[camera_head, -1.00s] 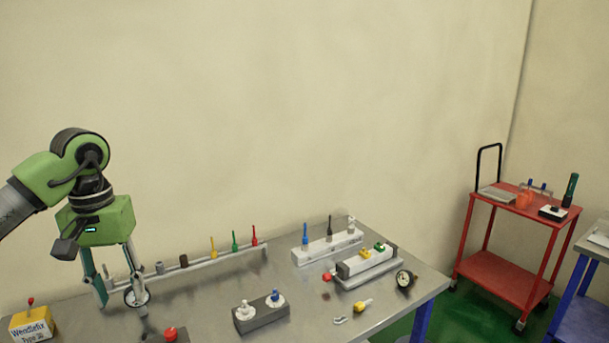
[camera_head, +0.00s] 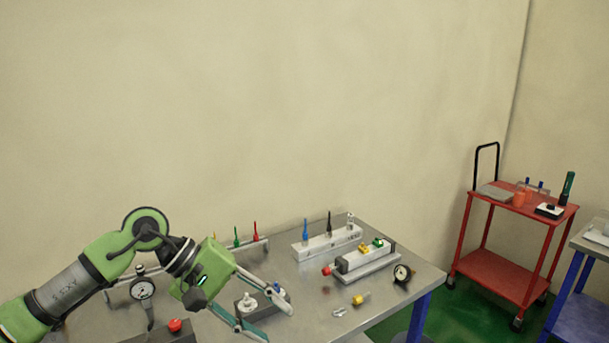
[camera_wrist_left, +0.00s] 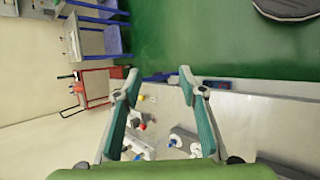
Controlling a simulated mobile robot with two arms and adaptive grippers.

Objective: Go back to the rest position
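My left gripper (camera_head: 278,322) is open and empty. Its arm comes in from the left, low over the metal table (camera_head: 310,282), and its fingers point right and down. The fingers pass in front of a dark block with a white and a blue knob (camera_head: 250,302), hiding part of it. In the left wrist view, the two teal fingers (camera_wrist_left: 159,75) stand wide apart with nothing between them, and the camera looks along the table toward the floor. My right gripper is not in view.
On the table are a dial gauge (camera_head: 142,289), a red button (camera_head: 175,325), a rail with coloured pegs (camera_head: 254,247), a long grey block (camera_head: 366,264) and a round black gauge (camera_head: 402,274). A red cart (camera_head: 500,265) stands at right. Space above the table is free.

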